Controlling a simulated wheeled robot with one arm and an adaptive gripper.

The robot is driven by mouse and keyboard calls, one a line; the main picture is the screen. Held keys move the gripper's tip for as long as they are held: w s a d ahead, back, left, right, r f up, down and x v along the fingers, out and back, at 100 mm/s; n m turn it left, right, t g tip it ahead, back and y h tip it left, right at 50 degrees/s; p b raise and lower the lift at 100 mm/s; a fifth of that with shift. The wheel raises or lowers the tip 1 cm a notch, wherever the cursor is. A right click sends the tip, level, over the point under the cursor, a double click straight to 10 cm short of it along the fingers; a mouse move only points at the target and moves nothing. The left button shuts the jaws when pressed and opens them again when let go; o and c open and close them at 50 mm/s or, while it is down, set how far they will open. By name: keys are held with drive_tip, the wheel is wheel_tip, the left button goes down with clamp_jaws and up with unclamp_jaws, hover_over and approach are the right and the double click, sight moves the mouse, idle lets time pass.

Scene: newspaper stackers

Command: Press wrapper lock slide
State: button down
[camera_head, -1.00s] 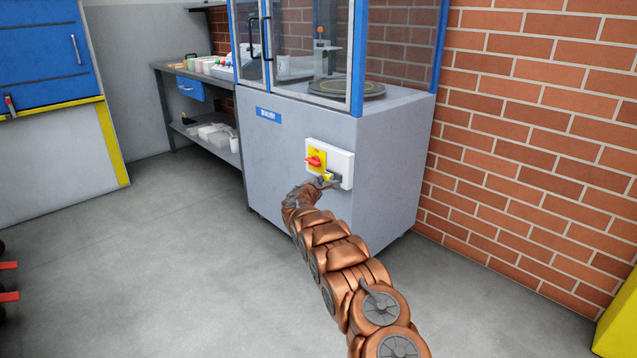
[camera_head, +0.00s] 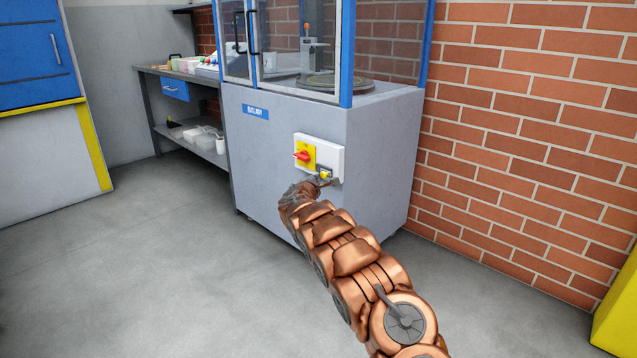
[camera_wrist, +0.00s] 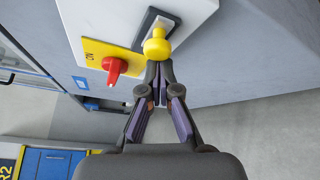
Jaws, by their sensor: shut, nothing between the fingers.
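The wrapper (camera_head: 290,150) is a grey cabinet with a blue-framed glass top. On its front corner is a white switch box (camera_head: 329,153). The box carries a red rotary switch on a yellow plate (camera_head: 308,150) and, to its lower right, a yellow knob on a dark slot, which I take for the lock slide (camera_head: 325,174). In the wrist view the yellow knob (camera_wrist: 157,48) stands in front of the dark slot, with the red switch (camera_wrist: 114,69) to its left. My gripper (camera_wrist: 160,68) is shut and empty, its tips at the knob's lower side. Contact is not certain.
A brick wall (camera_head: 530,130) stands to the right. A grey workbench (camera_head: 180,105) with items stands behind the cabinet at left. A blue and white cabinet (camera_head: 45,100) is at far left. The floor (camera_head: 150,250) at left is clear.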

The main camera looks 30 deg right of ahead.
drive_tip(key=shift+d, duration=0.2)
drive_tip(key=shift+w+a+f, duration=0.8)
drive_tip(key=shift+w+a, duration=0.35)
drive_tip(key=shift+w, duration=0.3)
drive_tip(key=p+v, duration=0.2)
drive_tip(key=v, duration=0.8)
drive_tip(key=shift+p, duration=0.4)
drive_tip(key=shift+w, duration=0.1)
